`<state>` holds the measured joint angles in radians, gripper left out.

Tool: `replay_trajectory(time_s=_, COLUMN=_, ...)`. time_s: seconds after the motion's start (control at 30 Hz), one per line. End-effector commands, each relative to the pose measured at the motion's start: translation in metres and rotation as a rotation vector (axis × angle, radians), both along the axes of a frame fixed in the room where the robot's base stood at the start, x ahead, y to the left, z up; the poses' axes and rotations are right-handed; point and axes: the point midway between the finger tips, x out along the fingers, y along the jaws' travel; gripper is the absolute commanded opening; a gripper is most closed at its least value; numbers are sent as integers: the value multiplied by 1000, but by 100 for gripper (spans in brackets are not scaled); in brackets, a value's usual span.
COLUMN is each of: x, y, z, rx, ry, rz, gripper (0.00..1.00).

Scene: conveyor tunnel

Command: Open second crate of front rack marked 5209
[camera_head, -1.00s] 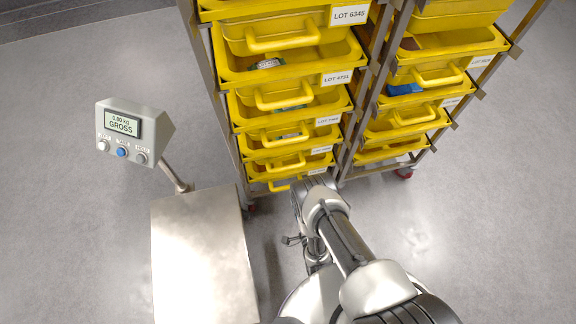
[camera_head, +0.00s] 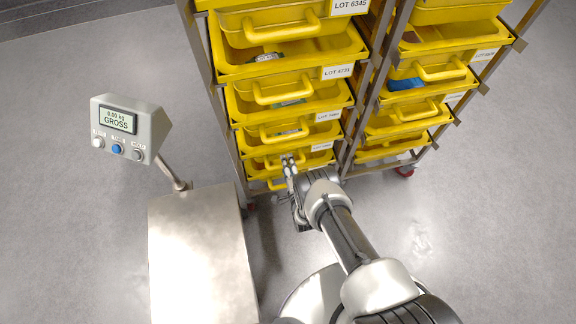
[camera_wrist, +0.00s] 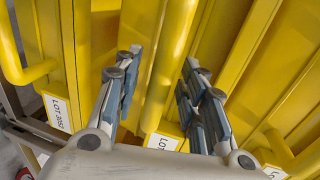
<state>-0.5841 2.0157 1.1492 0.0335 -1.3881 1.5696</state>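A front rack (camera_head: 200,45) holds a stack of several yellow crates with bar handles. Its upper labels read LOT 6345 and LOT 6731 (camera_head: 337,72); the lower labels are too small to read surely, and I cannot make out 5209. My gripper (camera_head: 288,160) is at the fronts of the lower crates, partly covering one handle. In the wrist view my gripper (camera_wrist: 158,75) is open, its two fingers apart with yellow crate surfaces between and behind them. A white LOT label (camera_wrist: 162,141) shows between the fingers. I cannot tell whether the fingers touch a crate.
A second rack of yellow crates (camera_head: 440,72) stands at the right, with a blue item in one crate. Grey floor is free at the right.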

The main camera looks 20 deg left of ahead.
Motion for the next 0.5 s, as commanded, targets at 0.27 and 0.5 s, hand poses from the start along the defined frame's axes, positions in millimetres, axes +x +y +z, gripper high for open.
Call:
replay_trajectory(time_s=0.27, x=0, y=0, z=0, rx=0, ry=0, rz=0, gripper=32)
replay_trajectory(time_s=0.5, x=0, y=0, z=0, rx=0, ry=0, rz=0, gripper=16)
